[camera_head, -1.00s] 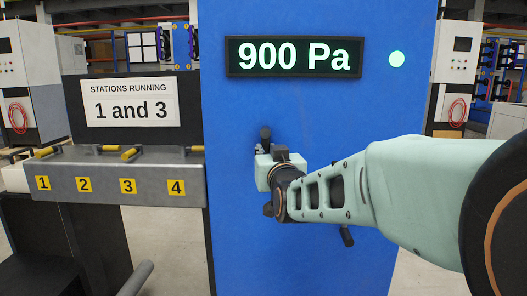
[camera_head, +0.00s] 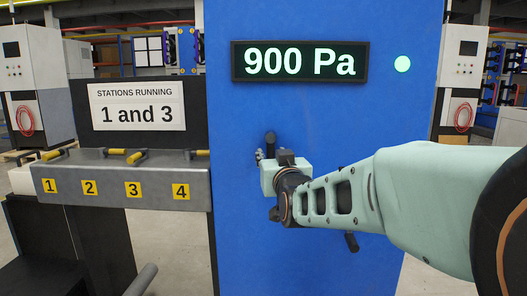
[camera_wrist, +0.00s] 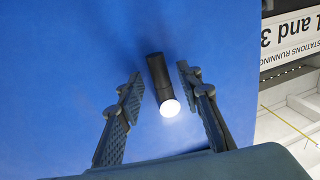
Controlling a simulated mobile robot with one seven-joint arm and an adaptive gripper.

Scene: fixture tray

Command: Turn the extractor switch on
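The extractor switch is a short black lever (camera_wrist: 160,78) with a glowing white tip, standing out from a blue panel (camera_wrist: 60,60) in the wrist view. In the head view, a dark lever (camera_head: 270,140) on the same panel shows just above my gripper (camera_head: 262,158). My gripper (camera_wrist: 158,72) is open, with one finger on each side of the lever. Gaps show between the lever and both fingers. The lever's mount is mostly hidden by my wrist in the head view.
At left, a grey bench (camera_head: 120,178) carries several yellow-handled levers numbered 1 to 4. A sign (camera_head: 137,107) says stations 1 and 3 are running.

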